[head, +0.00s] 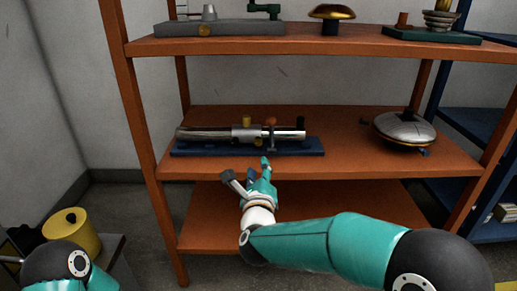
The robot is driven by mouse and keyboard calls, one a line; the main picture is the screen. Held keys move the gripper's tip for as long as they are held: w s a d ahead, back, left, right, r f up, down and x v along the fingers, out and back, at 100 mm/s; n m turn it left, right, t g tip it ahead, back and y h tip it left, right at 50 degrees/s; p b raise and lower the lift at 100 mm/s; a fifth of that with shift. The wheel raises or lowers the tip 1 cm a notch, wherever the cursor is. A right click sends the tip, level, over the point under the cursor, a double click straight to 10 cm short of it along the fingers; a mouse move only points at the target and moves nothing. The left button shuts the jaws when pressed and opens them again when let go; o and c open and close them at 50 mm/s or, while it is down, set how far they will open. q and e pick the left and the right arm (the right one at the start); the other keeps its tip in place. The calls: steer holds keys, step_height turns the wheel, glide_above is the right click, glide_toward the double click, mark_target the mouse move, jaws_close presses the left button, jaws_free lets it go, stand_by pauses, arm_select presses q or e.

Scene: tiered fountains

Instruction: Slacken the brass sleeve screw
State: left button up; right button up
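A shiny metal tube (207,133) lies level on a dark blue base (190,149) on the middle shelf, with a grey sleeve (241,134) around its middle. A small brass knob (247,121) stands on top of the sleeve, and another small brass piece (258,142) shows at its lower front. I cannot tell which of these is the sleeve screw. My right gripper (245,168) is just in front of and below the base, its fingers spread and nothing seen between them. It looks apart from the brass pieces. My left gripper is out of view.
A copper-coloured knob (271,121) and an upright bracket stand at the tube's right. A rounded metal lidded object (405,127) sits farther right on the middle shelf (345,150). The upper shelf (300,46) holds several fixtures. A yellow cylinder (72,231) is at lower left.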

mark_target(258, 143)
steer(key=w, duration=1.2)
steer(key=shift+w+b, duration=0.1)
steer(key=shift+b, duration=0.25)
jaws_close()
